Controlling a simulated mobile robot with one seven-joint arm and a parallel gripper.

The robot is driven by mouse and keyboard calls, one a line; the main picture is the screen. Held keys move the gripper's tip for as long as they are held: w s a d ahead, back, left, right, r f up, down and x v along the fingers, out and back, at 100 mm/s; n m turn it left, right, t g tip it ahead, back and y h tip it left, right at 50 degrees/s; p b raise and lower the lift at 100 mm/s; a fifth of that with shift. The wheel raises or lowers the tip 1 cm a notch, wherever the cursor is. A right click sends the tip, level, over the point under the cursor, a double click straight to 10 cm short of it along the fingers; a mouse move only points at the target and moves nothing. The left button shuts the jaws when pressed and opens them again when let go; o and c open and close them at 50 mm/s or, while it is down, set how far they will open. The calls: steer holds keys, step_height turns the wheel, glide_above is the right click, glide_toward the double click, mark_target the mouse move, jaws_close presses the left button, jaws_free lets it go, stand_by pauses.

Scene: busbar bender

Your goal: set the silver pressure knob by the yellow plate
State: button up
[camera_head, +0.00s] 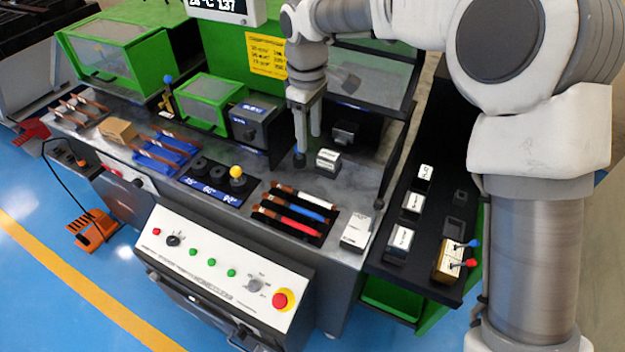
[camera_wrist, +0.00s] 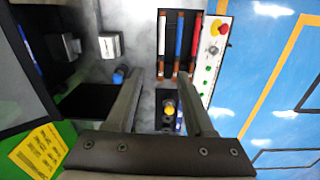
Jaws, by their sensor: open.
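The silver pressure knob (camera_head: 255,285) sits on the sloped white front panel, left of the red emergency stop, with small markings around it. It also shows small in the wrist view (camera_wrist: 213,50); its exact setting is too small to read. The yellow plate (camera_head: 267,55) with rows of dark text is on the green back wall, and in the wrist view (camera_wrist: 38,148) at lower left. My gripper (camera_head: 308,145) points down over the grey worktop, well behind the knob. Its fingers (camera_wrist: 160,77) are apart with nothing between them.
The red emergency stop (camera_head: 280,300) and several green buttons (camera_head: 211,262) share the panel. Coloured bars (camera_head: 299,208) in a black rack and a yellow-topped post (camera_head: 236,172) stand between gripper and panel. A small white-topped block (camera_head: 328,160) is beside my fingers.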

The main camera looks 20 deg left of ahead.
step_height(320, 180, down, 3)
steer(key=a, duration=0.2)
steer(key=b, duration=0.1)
glide_above(303, 193)
steer(key=shift+n, duration=0.3)
steer(key=f, duration=1)
steer(key=shift+s+a+f, duration=0.1)
steer(key=shift+s+f, duration=0.15)
steer(key=shift+s, duration=0.15)
steer(key=shift+w+f, duration=0.2)
steer(key=shift+f, duration=1.3)
steer(key=shift+w+f, duration=0.15)
steer(key=shift+f, duration=1.3)
jaws_close()
